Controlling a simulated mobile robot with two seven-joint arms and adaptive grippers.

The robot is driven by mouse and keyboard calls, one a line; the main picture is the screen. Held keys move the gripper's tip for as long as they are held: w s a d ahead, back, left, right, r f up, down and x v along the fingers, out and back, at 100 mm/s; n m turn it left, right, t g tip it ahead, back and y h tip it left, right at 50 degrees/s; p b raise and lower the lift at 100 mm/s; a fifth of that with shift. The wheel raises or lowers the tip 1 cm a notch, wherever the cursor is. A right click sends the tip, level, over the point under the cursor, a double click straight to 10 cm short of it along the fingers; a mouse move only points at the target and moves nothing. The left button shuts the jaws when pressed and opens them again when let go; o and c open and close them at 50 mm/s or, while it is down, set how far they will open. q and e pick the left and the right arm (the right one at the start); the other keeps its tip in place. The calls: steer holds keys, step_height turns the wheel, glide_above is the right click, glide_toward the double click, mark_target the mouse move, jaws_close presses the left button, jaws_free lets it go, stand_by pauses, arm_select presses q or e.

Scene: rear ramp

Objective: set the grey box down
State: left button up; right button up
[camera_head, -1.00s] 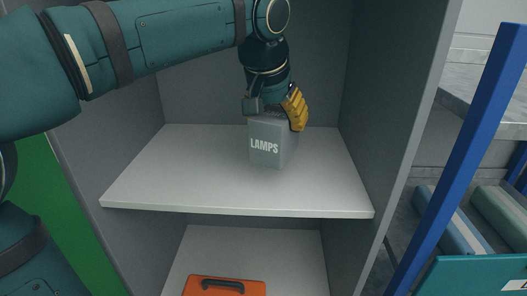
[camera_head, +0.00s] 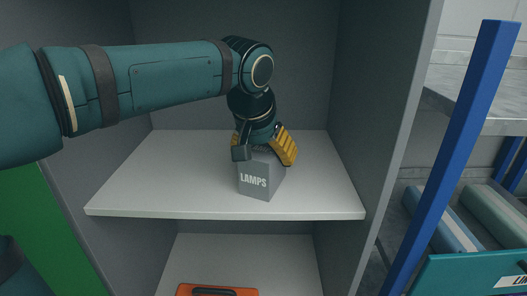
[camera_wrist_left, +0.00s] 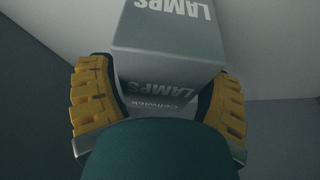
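The grey box (camera_head: 260,184), lettered LAMPS, is upright at the upper shelf (camera_head: 150,190), near its front edge. Its bottom is at or very close to the shelf surface; I cannot tell whether it touches. My left gripper (camera_head: 264,153) comes down from above with its fingers on either side of the box's upper part. In the left wrist view, the box (camera_wrist_left: 170,45) sits between the yellow finger pads of my left gripper (camera_wrist_left: 158,108), which close against its sides. My right gripper is not in view.
Grey cabinet walls (camera_head: 375,120) flank the shelf. The shelf is bare left and right of the box. An orange case (camera_head: 218,291) lies in the compartment below. At the right stand a blue post (camera_head: 455,150) and a teal bin (camera_head: 475,272) near rolled items.

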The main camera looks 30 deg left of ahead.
arm_select(q)
steer(key=shift+o, duration=0.8)
steer(key=shift+r, duration=0.25)
steer(key=p+v, duration=0.1)
steer(key=v, duration=1)
steer(key=shift+s+r+p, duration=0.2)
steer(key=shift+r+p, duration=0.15)
